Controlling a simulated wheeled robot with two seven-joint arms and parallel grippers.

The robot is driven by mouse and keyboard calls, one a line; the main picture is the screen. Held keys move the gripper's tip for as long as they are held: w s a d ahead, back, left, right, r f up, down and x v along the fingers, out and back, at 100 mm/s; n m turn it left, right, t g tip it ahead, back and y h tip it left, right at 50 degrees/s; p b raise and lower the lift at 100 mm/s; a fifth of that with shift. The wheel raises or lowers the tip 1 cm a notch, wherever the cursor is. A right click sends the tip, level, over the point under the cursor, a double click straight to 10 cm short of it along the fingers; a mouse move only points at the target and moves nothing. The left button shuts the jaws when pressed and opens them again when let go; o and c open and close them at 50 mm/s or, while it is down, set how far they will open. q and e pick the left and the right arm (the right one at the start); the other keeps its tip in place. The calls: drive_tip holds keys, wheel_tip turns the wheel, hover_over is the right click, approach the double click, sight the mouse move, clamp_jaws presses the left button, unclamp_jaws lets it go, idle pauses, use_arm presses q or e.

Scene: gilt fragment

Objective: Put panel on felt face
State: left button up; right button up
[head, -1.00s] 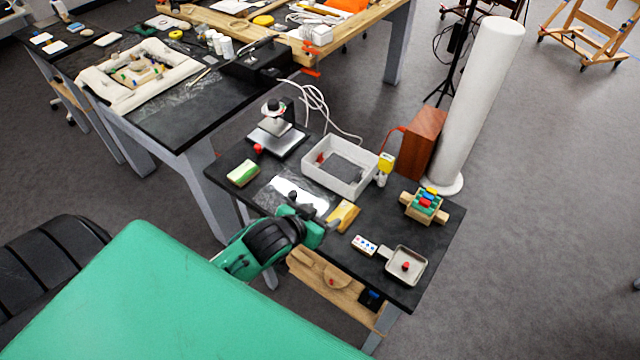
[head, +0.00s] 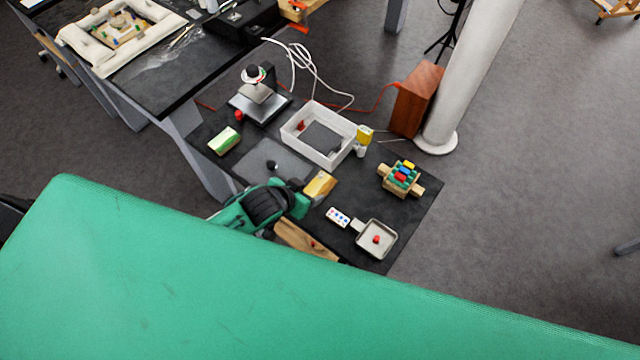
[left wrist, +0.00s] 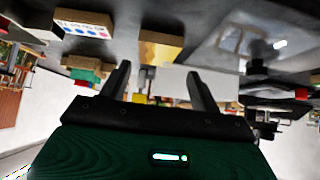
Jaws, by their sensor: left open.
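The panel, which looks like a small gold block with a pale wooden end (head: 321,184), lies on the dark table beside my left gripper. It also shows in the left wrist view (left wrist: 160,52), beyond the fingers. My left gripper (head: 307,193) is open, with nothing between its fingers; they show apart in the left wrist view (left wrist: 160,88). A dark grey flat face (head: 322,138) lies inside a white tray (head: 292,136); I cannot tell for sure that it is the felt. My right gripper is not in view.
A glossy grey sheet (head: 250,158) with a dark knob lies left of the panel. Around stand a green-yellow block (head: 224,140), a scale (head: 258,104), a dotted card (head: 338,217), a square pan (head: 376,253) and a coloured rack (head: 402,178). White cables loop behind the tray.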

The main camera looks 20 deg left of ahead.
sight(319, 187)
use_arm(q)
drive_tip(key=shift+w+d+f, duration=0.1)
drive_tip(key=shift+w+f, duration=0.15)
drive_tip(key=shift+w+d+f+p, duration=0.2)
drive_tip(key=shift+w+f+p, duration=0.15)
drive_tip(key=shift+p, duration=0.25)
drive_tip(key=p+x, duration=0.1)
drive_tip(key=x, duration=0.2)
drive_tip(key=shift+d, duration=0.1)
drive_tip(key=shift+w+d+f, duration=0.1)
drive_tip(key=shift+w+f, duration=0.15)
drive_tip(key=shift+f, duration=0.15)
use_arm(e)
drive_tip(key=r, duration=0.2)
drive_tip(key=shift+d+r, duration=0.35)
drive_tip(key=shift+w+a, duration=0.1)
use_arm(q)
drive_tip(key=c, duration=0.8)
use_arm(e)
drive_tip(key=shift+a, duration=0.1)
